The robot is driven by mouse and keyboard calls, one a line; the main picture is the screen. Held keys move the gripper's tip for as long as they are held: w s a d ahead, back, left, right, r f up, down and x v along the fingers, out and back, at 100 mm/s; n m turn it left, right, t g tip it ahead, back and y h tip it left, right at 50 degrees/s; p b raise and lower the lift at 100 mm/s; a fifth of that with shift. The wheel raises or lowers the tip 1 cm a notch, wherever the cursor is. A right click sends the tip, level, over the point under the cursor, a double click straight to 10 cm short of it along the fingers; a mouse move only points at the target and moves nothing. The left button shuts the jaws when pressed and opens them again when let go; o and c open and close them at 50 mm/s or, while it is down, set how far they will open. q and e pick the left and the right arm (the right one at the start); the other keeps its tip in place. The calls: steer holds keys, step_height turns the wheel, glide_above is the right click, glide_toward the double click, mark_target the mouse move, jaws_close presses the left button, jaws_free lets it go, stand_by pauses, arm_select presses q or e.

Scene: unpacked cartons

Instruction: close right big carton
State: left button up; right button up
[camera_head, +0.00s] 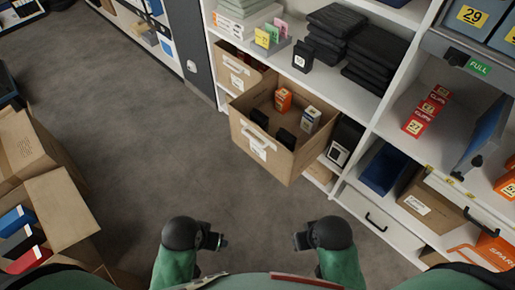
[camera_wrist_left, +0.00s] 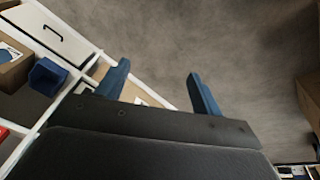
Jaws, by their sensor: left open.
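The right big carton (camera_head: 262,150) is a tan box with an open top and a pale label on its front. It juts out from the lower shelf over the floor, with several small boxes and dark items inside. The left big carton (camera_head: 238,76) sits behind and left of it, further into the shelf. My left gripper (camera_head: 218,241) is near the bottom of the head view, apart from the cartons. Its two blue fingers (camera_wrist_left: 160,88) are spread in the left wrist view, with no object clearly held. My right gripper (camera_head: 299,241) is beside it, its jaw opening unclear.
The shelf unit (camera_head: 345,192) holds black stacks, red boxes, a blue bin (camera_head: 384,170) and a white drawer (camera_head: 375,220). Open cardboard boxes (camera_head: 68,205) with binders stand at the left. Grey floor (camera_head: 150,120) between them is clear.

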arm_select(q)
steer(key=shift+w+d+r, duration=0.15)
steer(key=shift+s+a, duration=0.2)
steer(key=shift+a, duration=0.05)
steer(key=shift+c, duration=0.2)
